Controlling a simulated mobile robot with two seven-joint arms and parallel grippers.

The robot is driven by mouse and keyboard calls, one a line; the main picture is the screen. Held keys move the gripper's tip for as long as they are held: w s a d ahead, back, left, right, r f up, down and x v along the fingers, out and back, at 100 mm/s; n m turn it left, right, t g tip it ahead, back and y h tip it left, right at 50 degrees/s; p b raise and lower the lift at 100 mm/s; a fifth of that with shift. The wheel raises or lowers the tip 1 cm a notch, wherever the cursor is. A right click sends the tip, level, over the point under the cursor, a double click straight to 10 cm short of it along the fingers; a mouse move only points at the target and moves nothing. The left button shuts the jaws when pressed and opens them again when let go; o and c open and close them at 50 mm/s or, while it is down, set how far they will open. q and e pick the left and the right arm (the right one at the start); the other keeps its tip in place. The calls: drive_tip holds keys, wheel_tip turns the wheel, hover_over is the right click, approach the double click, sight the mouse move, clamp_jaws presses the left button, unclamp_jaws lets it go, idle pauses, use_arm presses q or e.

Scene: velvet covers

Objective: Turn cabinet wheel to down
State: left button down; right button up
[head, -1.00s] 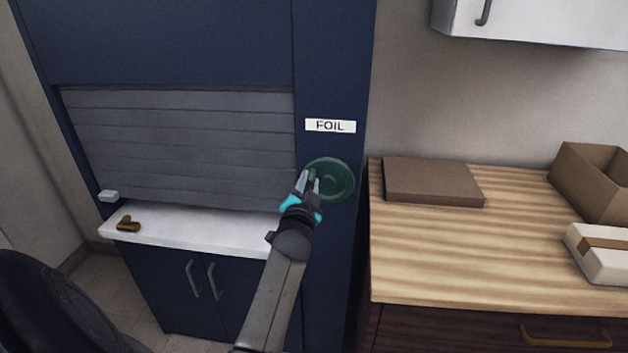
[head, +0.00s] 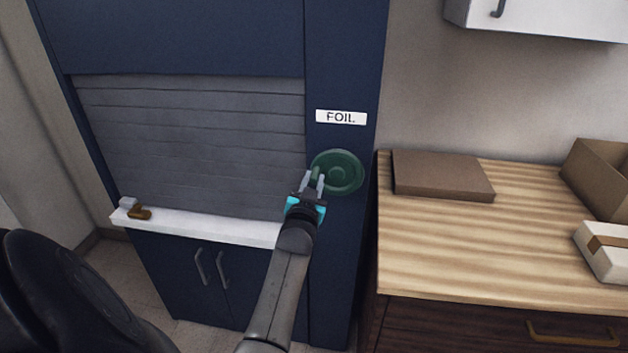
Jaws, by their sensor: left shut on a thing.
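The cabinet wheel (head: 343,170) is a round dark green disc on the right post of the navy cabinet (head: 344,60), just below a white "FOIL" label (head: 341,117). My left gripper (head: 313,181) has its two pale fingers at the wheel's left side. It is shut on the wheel's small green grip there, which the fingers partly hide. The grey slatted shutter (head: 190,140) to the left of the post is low, with its lower edge close to the white ledge (head: 215,228). My right gripper is not in view.
A small brass piece (head: 140,213) lies at the ledge's left end by a white block (head: 127,202). A wooden counter (head: 440,250) at right holds a flat brown box (head: 442,176), an open carton (head: 603,178) and a white package (head: 606,252). A white wall cabinet (head: 560,18) hangs above.

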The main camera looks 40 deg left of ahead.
use_arm(q)
drive_tip(key=shift+f, duration=0.15)
drive_tip(key=c, duration=0.7)
unclamp_jaws()
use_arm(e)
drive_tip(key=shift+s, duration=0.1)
